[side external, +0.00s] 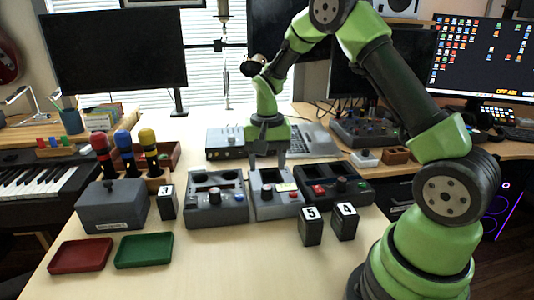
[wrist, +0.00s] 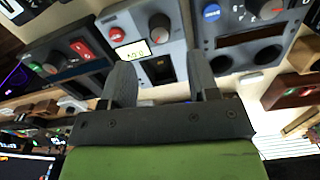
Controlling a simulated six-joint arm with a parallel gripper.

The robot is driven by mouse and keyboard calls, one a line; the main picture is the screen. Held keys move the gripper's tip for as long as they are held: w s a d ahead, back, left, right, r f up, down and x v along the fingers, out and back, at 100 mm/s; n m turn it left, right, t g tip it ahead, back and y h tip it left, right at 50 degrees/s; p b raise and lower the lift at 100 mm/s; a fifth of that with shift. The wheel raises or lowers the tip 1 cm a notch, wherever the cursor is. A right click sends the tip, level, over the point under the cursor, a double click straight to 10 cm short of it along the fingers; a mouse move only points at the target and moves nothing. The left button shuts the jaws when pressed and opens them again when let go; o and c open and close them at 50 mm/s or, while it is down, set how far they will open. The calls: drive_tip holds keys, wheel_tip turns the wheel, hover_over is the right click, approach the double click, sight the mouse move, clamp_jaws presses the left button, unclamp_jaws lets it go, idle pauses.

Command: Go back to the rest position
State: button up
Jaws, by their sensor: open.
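My gripper (side external: 268,160) hangs above the back edge of the middle grey device (side external: 277,205) in the side external view. Its two fingers are apart and nothing shows between them. In the wrist view my gripper (wrist: 162,85) is open, with the middle device (wrist: 150,40) beyond the fingertips. That device has a small lit display, a red button and a knob. I cannot tell whether the fingertips touch it.
Blocks marked 5 (side external: 311,232), 4 (side external: 344,228) and 3 (side external: 168,203) stand nearby. Red (side external: 80,255) and green (side external: 144,250) trays lie front left beside a grey box (side external: 112,210) with microphones behind. The front middle table (side external: 230,265) is clear.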

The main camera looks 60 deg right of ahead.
drive_tip(key=shift+r, duration=1.25)
